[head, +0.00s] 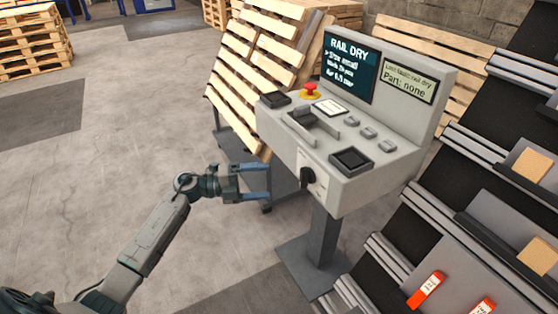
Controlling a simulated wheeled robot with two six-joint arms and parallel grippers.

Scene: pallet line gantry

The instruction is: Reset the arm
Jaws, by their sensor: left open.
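My left gripper (262,182) reaches in from the lower left. Its two bluish fingers are apart with nothing between them, pointing right. It is just left of the front face of a grey control console (410,165) on a post. A black rotary switch (309,178) sits on the console's front face, to the right of the fingertips. The console's dark screen (351,65) reads "RAIL DRY". A pale label display (408,82) reads "Last fault: rail dry" and "Part: none". A red button (310,89) on a yellow base is on the top panel. My right gripper is out of view.
A tilted wooden pallet (246,72) on a dark cart stands behind the console at left. A sloped black rack (485,150) with rails, tan blocks and red-orange tags fills the right. Pallet stacks (32,45) stand at the far left. Left floor is clear.

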